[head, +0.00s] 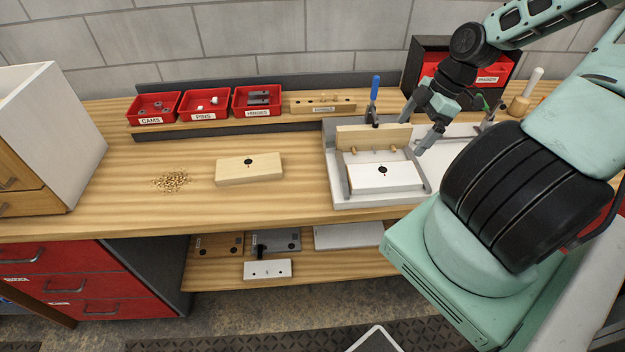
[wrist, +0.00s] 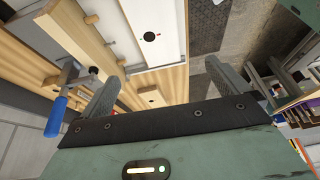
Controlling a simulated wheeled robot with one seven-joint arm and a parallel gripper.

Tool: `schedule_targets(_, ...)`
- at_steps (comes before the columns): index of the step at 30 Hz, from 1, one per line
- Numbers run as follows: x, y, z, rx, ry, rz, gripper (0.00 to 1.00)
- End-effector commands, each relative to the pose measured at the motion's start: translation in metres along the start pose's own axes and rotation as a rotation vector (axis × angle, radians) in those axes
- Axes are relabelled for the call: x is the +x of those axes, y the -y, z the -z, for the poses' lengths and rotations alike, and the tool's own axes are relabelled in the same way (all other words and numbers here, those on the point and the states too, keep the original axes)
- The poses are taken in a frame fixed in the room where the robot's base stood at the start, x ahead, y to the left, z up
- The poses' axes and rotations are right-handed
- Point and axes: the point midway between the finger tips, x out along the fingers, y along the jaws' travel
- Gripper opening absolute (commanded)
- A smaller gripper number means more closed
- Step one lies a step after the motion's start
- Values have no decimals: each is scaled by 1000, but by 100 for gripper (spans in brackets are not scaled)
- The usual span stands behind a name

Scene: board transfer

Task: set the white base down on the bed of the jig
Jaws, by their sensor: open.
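The white base (head: 397,178) is a flat white block with a black dot on top. It lies on the bed of the grey jig (head: 338,201), in front of an upright pale wooden board (head: 362,138) with several dowels. My gripper (head: 417,125) is open and empty, above and behind the right part of the jig, clear of the base. In the wrist view, the base (wrist: 150,14) shows beyond the open fingers (wrist: 162,72), and the wooden board (wrist: 75,32) is to its left. Whether the base sits fully flush cannot be told.
A blue-handled clamp (head: 375,88) stands at the jig's back. A wooden block (head: 249,170) and a pile of small pellets (head: 171,181) lie left of the jig. Red bins (head: 207,105) line the back. The bench's front left is clear.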

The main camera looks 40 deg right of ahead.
Motion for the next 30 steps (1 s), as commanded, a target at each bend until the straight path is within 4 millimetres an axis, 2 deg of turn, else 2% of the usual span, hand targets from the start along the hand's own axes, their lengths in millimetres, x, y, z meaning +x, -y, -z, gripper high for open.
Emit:
schedule_targets(5, 15, 11, 46, 12, 75, 96, 100)
schedule_targets(9, 27, 28, 90, 48, 168, 161, 100)
schedule_targets(14, 34, 52, 136, 90, 277, 186, 100)
schedule_targets(23, 37, 110, 214, 163, 425, 123, 100)
schedule_targets(30, 31, 170, 266, 221, 454, 26, 100)
